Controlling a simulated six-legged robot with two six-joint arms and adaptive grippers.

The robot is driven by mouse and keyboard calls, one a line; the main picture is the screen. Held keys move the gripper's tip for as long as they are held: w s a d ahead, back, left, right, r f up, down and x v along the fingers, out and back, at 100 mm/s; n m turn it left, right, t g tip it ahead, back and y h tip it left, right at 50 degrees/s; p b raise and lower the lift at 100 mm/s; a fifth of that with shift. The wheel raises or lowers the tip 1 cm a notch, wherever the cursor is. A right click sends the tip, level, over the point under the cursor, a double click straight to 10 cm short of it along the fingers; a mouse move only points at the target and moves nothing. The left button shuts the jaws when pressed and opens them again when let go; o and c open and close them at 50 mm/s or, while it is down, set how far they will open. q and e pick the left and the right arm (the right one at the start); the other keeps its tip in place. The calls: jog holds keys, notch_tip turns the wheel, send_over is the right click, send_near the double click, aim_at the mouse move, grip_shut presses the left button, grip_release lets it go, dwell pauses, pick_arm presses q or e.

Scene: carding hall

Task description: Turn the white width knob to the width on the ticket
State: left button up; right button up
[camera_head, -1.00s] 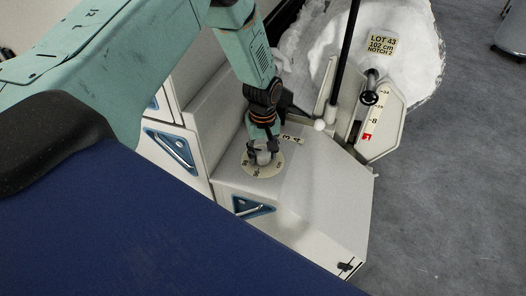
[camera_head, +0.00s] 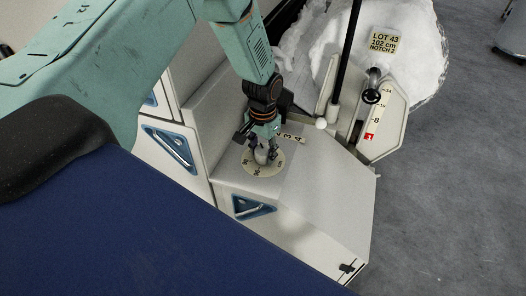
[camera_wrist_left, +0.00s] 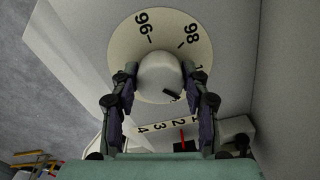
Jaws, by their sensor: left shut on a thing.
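The white width knob (camera_head: 261,156) stands on a round cream dial (camera_head: 270,170) on the machine's top. My left gripper (camera_head: 262,150) points down with its fingers shut around the knob. The wrist view shows the knob (camera_wrist_left: 160,72) between my two fingers (camera_wrist_left: 160,90); a dark mark shows on its lower right side. The dial (camera_wrist_left: 150,20) reads 96 and 98, and a further number is mostly hidden by a finger. The ticket (camera_head: 384,41) reads LOT 43, 102 cm, NOTCH 2. My right gripper is not in view.
A strip numbered 1 to 4 (camera_wrist_left: 160,126) lies close by, with a red marker (camera_wrist_left: 182,138). White fibre (camera_head: 425,60) is behind.

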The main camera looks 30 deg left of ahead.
aim_at(262, 150)
pick_arm(q)
jog(key=m, duration=0.3)
jog(key=shift+w+m+b, duration=0.1)
jog(key=shift+m+b, duration=0.25)
jog(key=shift+m, duration=0.05)
jog(key=shift+a+m+b, duration=0.1)
jog(key=shift+m+b, duration=0.3)
jog(key=shift+m, duration=1.5)
jog(key=shift+r, duration=0.1)
jog(key=o, duration=1.2)
jog(key=shift+c, duration=0.2)
notch_tip(262, 150, up, 12)
